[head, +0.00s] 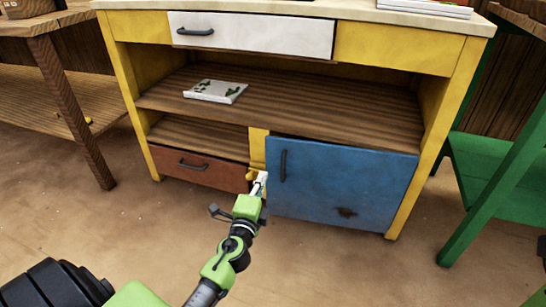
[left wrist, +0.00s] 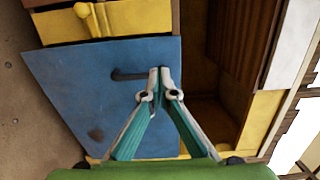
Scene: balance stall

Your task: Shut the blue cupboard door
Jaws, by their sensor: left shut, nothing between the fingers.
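The blue cupboard door (head: 335,185) is at the lower right of the yellow cabinet, with a dark handle (head: 283,165) near its left edge. It looks slightly ajar, its handle side standing out from the front. My left gripper (head: 262,180) is shut and empty, just left of the door's handle edge. In the left wrist view, the shut fingertips (left wrist: 160,73) appear in front of the blue door (left wrist: 90,95), close to the end of its handle (left wrist: 128,75). I cannot tell whether they touch. My right gripper is not in view.
A red-brown drawer (head: 198,168) sits left of the door. A white drawer (head: 250,34) is above the open shelf, where a white tile with green marks (head: 215,91) lies. A green frame (head: 500,180) stands at the right. The floor in front of the door is clear.

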